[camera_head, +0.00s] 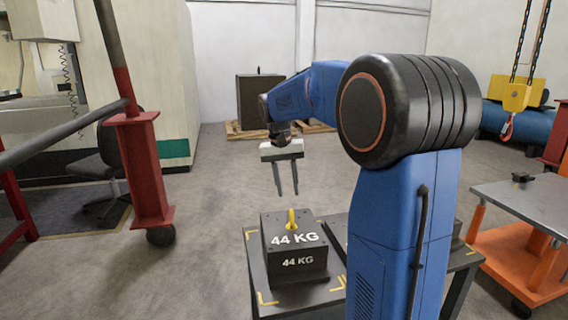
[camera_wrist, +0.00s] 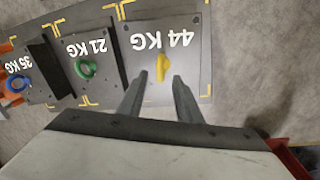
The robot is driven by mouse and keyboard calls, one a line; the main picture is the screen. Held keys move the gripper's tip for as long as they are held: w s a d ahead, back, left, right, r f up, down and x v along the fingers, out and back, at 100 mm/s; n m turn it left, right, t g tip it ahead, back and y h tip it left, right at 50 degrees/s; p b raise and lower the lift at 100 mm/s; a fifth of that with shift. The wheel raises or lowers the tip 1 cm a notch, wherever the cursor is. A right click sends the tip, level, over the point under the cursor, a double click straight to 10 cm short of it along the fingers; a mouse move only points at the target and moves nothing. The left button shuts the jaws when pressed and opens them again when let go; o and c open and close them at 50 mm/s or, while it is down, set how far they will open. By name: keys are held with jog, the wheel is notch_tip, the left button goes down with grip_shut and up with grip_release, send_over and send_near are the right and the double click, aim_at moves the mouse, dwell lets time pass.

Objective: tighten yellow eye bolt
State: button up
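The yellow eye bolt (camera_head: 292,219) stands upright in the top of the black block marked 44 KG (camera_head: 300,262). The wrist view also shows the yellow eye bolt (camera_wrist: 163,66) on the grey top of the 44 KG block (camera_wrist: 190,75). My gripper (camera_head: 286,194) hangs above the block with its two fingers pointing down, apart and empty. In the wrist view my gripper's fingertips (camera_wrist: 160,78) appear on either side of the eye bolt in the picture, but the head view shows them above it, not touching.
The block stands on a dark table (camera_head: 262,285) with yellow corner marks. The wrist view shows a 21 KG block (camera_wrist: 97,82) with a green eye bolt and a 35 KG block (camera_wrist: 30,80) with a blue one alongside. A yellow hoist hook (camera_head: 507,128) hangs at the right.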

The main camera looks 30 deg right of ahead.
notch_tip(320, 180, up, 9)
jog(key=a, duration=0.1)
jog(key=shift+w+f, duration=0.15)
jog(key=shift+w, duration=0.2)
dwell(0.3)
jog(key=s+a+f+n+t, duration=0.2)
jog(key=s+a+f, duration=0.2)
jog(key=s, duration=0.6)
jog(key=s+a+f+n+t+y, duration=0.1)
jog(key=s+a+f+n, duration=0.1)
jog(key=s+a+f, duration=0.2)
jog(key=s+a+f+n+t, duration=0.2)
jog(key=s+a+f, duration=0.3)
jog(key=s, duration=1.2)
notch_tip(320, 180, down, 4)
jog(key=shift+f+n+t, duration=0.1)
jog(key=shift+n+t, duration=0.2)
jog(key=shift+n, duration=0.1)
